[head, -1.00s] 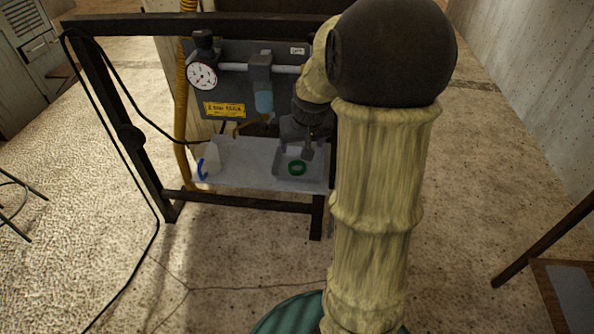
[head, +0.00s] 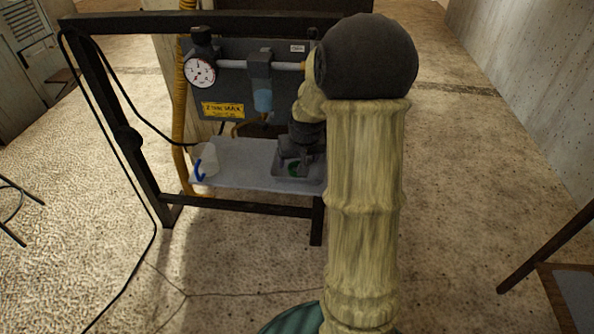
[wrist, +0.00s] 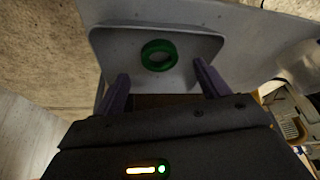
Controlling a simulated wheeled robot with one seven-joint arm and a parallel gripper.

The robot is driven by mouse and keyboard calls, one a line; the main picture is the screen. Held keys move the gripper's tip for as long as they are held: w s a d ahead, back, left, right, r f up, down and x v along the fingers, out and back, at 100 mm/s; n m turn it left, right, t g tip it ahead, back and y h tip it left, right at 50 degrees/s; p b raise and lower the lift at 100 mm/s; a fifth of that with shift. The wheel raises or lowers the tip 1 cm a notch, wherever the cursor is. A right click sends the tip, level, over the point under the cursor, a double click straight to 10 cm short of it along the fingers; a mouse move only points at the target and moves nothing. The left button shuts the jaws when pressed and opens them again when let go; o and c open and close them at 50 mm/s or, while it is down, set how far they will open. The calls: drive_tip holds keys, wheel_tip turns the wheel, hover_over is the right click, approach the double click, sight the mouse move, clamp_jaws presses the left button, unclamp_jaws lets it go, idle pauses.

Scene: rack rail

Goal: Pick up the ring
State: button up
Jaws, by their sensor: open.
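The green ring (wrist: 159,55) lies flat in a shallow grey tray (wrist: 108,42) in the wrist view. In the head view the ring (head: 293,168) is partly hidden by my gripper. My gripper (wrist: 160,84) is open and empty, with its two purple-grey fingers apart. The ring appears beyond the fingertips, roughly centred between them. In the head view my gripper (head: 297,160) is over the tray (head: 298,178). I cannot tell the exact height of the fingertips above the tray floor.
The tray sits on a pale shelf (head: 240,178) inside a dark metal frame (head: 250,203). A white cup with a blue handle (head: 207,162) stands at the shelf's left. A gauge (head: 201,71) and a filter bowl (head: 263,99) are above.

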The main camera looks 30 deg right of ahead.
drive_tip(key=b+x, duration=0.1)
drive_tip(key=x, duration=0.2)
drive_tip(key=shift+f, duration=0.35)
drive_tip(key=c, duration=1.1)
drive_tip(key=shift+o, duration=0.2)
drive_tip(key=shift+r, duration=0.15)
wheel_tip(320, 180, up, 10)
drive_tip(key=p, duration=0.3)
drive_tip(key=shift+p, duration=0.4)
